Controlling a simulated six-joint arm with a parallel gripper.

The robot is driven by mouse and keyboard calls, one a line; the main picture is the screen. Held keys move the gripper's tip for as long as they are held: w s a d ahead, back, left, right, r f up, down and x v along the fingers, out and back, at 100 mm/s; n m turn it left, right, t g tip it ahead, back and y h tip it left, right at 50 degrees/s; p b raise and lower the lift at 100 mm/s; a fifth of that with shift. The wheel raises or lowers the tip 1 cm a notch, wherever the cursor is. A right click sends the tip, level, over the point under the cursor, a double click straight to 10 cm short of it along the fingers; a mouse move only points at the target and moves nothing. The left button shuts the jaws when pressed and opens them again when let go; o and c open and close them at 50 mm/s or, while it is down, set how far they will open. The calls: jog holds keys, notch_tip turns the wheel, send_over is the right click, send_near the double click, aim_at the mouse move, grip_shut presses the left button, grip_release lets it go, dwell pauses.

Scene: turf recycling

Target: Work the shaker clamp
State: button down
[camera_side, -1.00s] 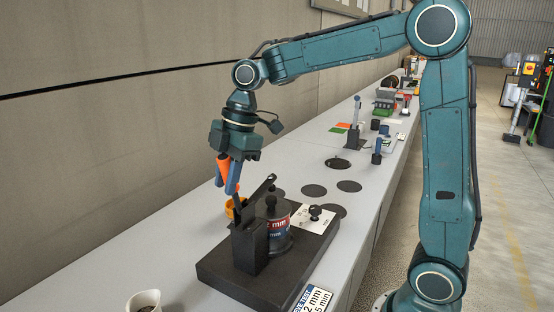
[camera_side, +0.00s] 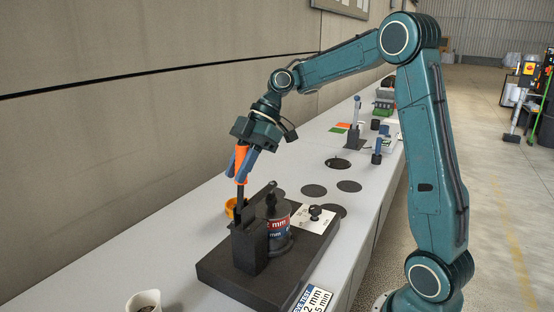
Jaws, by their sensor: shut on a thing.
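The shaker clamp (camera_side: 251,238) is a black bracket on a thick black base (camera_side: 225,265). Its lever has an orange handle (camera_side: 242,160) and stands nearly upright. My gripper (camera_side: 241,178) is shut on the orange handle, with a blue finger on either side. The clamp's dark bar (camera_side: 261,194) slopes up to the right, close to the top of a grey sieve stack (camera_side: 283,212) with red and blue labels. I cannot tell whether the bar touches the stack. Part of the stack is hidden behind the bracket.
A white panel with a black knob (camera_side: 315,211) lies right of the stack. An orange cup (camera_side: 230,207) is behind the clamp. A white cup (camera_side: 144,301) stands at the front left. A sign (camera_side: 313,298) is at the front edge. Flat dark discs (camera_side: 314,190) lie farther back.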

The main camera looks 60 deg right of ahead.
jog(key=shift+d+y, duration=0.2)
jog(key=shift+y, duration=0.1)
jog(key=c, duration=1.2)
grip_release()
jog(key=shift+a, duration=0.2)
